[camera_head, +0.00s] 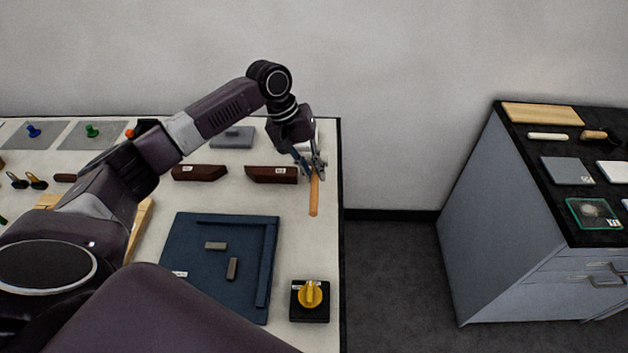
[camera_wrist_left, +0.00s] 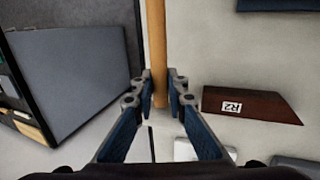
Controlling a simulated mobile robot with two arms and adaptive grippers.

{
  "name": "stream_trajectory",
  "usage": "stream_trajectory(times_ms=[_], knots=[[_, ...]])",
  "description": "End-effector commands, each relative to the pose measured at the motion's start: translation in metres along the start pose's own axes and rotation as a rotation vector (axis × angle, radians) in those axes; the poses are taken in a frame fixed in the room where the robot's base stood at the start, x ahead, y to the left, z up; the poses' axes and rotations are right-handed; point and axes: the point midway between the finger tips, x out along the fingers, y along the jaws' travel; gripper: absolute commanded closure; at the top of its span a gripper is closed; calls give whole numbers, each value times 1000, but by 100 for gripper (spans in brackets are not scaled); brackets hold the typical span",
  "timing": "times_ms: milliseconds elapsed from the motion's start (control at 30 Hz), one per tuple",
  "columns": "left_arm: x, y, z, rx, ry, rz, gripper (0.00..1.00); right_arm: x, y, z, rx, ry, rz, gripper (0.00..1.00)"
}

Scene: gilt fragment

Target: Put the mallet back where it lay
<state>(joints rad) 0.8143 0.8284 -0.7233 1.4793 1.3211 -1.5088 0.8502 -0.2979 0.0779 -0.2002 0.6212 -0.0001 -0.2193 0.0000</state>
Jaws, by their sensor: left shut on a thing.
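The mallet shows as a light wooden handle (camera_head: 314,198) at the right edge of the worktable. Its head cannot be made out behind my gripper. My left gripper (camera_head: 313,165) is shut on the handle, with the handle's free end pointing toward the front. In the left wrist view the handle (camera_wrist_left: 156,45) runs up from between the fingertips (camera_wrist_left: 160,96). I cannot tell whether the mallet touches the table. My right gripper is not in view.
Two dark red-brown blocks (camera_head: 271,175) (camera_head: 200,173) lie left of the gripper. A blue tray (camera_head: 180,258) with two small grey bars and a black box with a yellow knob (camera_head: 310,295) are nearer. A grey cabinet (camera_head: 480,220) stands across a floor gap.

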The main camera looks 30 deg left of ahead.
Motion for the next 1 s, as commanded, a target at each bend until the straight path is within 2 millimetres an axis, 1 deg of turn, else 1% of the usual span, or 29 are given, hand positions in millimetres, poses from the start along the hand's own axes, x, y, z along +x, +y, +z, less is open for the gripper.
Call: stream_trajectory(times_ms=[200, 300, 600, 800, 833, 967, 1000], knots=[[30, -11, 0, -1, -4, -1, 100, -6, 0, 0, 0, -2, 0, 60], [38, -14, -1, 0, -2, -1, 100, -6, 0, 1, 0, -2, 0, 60], [40, -14, -1, 1, 0, 0, 100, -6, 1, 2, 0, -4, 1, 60], [46, -16, -1, 0, -1, 0, 100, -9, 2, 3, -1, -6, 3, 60], [46, -16, -1, 1, -1, 0, 84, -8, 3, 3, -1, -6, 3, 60], [45, -16, -1, 1, -1, 0, 70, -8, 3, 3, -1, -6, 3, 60], [45, -16, -1, 1, -1, 0, 70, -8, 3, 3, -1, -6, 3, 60]])
